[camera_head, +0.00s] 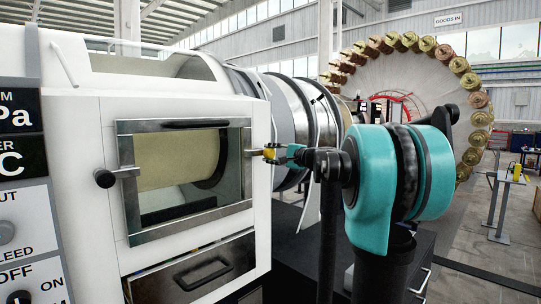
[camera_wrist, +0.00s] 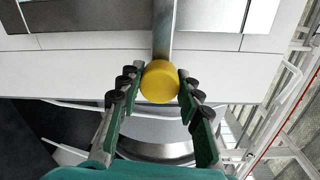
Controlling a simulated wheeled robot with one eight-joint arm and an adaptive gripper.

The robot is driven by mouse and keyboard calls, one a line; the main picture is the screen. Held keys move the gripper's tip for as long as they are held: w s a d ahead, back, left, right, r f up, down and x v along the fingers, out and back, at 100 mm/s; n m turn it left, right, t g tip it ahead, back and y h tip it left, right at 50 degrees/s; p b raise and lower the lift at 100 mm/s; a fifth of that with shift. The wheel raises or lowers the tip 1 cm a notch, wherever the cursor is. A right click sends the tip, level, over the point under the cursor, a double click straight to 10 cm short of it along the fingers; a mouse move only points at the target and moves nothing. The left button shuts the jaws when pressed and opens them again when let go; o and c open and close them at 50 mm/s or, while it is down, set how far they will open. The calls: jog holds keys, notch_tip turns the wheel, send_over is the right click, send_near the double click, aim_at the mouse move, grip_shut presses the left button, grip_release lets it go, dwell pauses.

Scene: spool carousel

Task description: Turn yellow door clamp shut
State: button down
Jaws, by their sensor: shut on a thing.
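The yellow door clamp (camera_head: 269,153) sits at the right edge of the framed window door (camera_head: 184,221) on the white machine. In the wrist view its round yellow knob (camera_wrist: 159,82) sits at the end of a grey metal bar (camera_wrist: 163,35) that runs over the door's edge. My gripper (camera_head: 281,153) reaches it from the right, its fingers on the knob. In the wrist view my gripper (camera_wrist: 160,90) has one green finger on each side of the knob, the tips close against it. The contact points are partly hidden by the finger pads.
A black knob (camera_head: 104,178) stands at the door's left side. A drawer with a dark handle (camera_head: 203,271) is below the door. A control panel (camera_head: 27,230) is at the far left. A large wheel of spools (camera_head: 470,81) stands behind my arm.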

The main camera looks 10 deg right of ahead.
jog(key=shift+n, duration=0.4)
jog(key=c, duration=1)
grip_release()
jog(key=v, duration=1.2)
